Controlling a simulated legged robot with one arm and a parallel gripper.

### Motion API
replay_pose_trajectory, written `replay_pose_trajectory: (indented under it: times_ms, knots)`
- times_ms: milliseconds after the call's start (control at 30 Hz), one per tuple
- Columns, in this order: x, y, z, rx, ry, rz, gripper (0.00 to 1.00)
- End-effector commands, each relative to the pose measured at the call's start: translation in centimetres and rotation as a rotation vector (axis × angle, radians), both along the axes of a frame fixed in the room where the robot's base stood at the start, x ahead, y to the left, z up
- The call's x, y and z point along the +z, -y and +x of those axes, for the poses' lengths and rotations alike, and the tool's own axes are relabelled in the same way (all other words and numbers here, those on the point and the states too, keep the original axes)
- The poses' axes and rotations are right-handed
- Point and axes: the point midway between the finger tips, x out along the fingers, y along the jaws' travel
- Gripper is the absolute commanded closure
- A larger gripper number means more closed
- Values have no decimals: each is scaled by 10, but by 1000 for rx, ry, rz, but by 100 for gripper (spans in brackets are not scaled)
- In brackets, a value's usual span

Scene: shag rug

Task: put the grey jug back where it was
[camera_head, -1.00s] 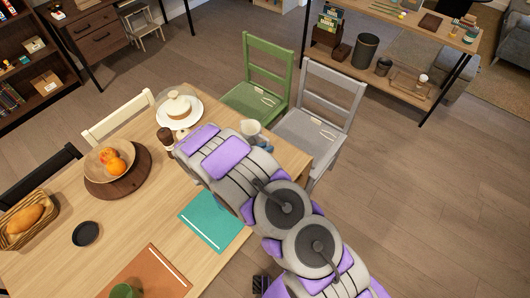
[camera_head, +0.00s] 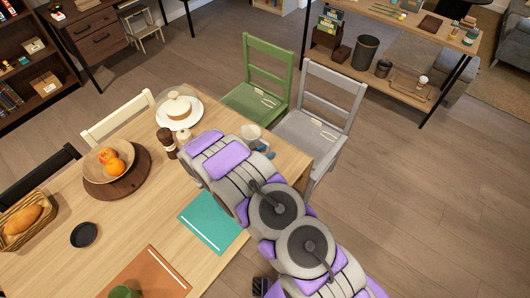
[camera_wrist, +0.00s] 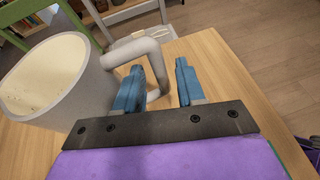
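The light grey jug (camera_head: 249,133) stands near the table's far right edge in the head view, partly hidden by my arm. In the wrist view the jug (camera_wrist: 82,82) fills the left side, with its open mouth and pale inside showing. Its handle (camera_wrist: 159,62) curves out to the right. My gripper (camera_wrist: 158,88) has two blue fingers set apart, with a clear gap on the right. The handle shows between and beyond the fingertips, close to the left finger; contact cannot be told. In the head view my gripper (camera_head: 264,151) is just beside the jug.
A brown mill (camera_head: 166,143) and a covered cake plate (camera_head: 180,112) stand left of the jug. A teal mat (camera_head: 210,221) lies nearer me. A green chair (camera_head: 262,95) and a grey chair (camera_head: 315,120) stand at the far table edge.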

Motion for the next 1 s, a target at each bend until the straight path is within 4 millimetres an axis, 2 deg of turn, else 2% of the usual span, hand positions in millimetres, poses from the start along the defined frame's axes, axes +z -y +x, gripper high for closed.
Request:
replay_pose_trajectory:
  times_ms: [267, 367, 800, 1000]
  knots:
    - [1, -1, 0, 0, 0, 0, 60]
    - [4, -6, -5, 2, 1, 0, 60]
    - [37, -64, -54, 3, 1, 2, 60]
    - [45, -79, -69, 1, 0, 0, 60]
